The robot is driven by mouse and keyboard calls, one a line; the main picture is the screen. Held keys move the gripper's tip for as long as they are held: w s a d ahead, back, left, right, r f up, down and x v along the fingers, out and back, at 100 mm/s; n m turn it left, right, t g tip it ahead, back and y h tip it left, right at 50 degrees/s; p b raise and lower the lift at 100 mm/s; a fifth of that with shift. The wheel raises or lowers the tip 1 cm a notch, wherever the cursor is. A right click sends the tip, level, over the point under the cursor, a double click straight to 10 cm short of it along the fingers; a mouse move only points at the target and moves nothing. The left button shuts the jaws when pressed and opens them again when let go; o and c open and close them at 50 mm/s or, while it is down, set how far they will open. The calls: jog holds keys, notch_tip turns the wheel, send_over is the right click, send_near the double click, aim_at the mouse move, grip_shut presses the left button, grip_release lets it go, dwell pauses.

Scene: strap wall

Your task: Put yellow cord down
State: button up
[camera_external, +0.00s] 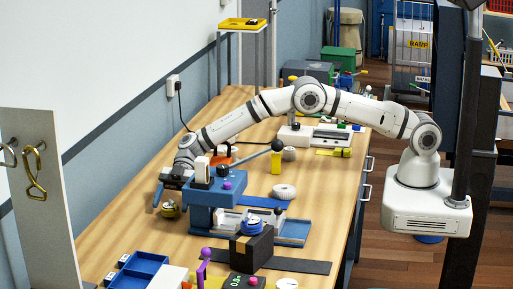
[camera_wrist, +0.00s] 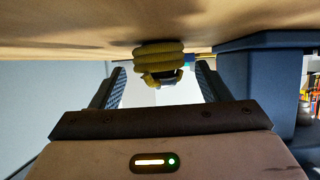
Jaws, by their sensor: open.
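The yellow cord (camera_wrist: 158,53) is a bundled coil with a dark band on it. In the wrist view, which shows the bench surface at the top, it is against or very near that surface. My gripper (camera_wrist: 159,68) is open, with one finger on each side of the cord and a visible gap to both. In the external view the cord (camera_external: 170,209) is a small yellowish lump on the bench, beside the blue press-like stand. My gripper (camera_external: 165,194) is low there, just above and around the cord. Its far finger is hidden.
The blue stand (camera_external: 201,220) with a lever is close to the right of my gripper, and its side (camera_wrist: 258,80) shows in the wrist view. A white panel with hooks (camera_external: 45,215) stands at the left. Blue bins (camera_external: 140,268) are in front. Bare bench lies left of the cord.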

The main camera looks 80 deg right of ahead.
jog(key=shift+s+d+f, duration=0.1)
jog(key=shift+s+f, duration=0.1)
jog(key=shift+f, duration=0.5)
jog(key=shift+w+r, duration=0.1)
jog(key=shift+r, duration=0.2)
jog(key=v, duration=0.6)
jog(key=r+v, duration=0.1)
jog(key=v, duration=0.5)
jog(key=shift+w+b, duration=0.1)
jog(key=shift+b, duration=0.3)
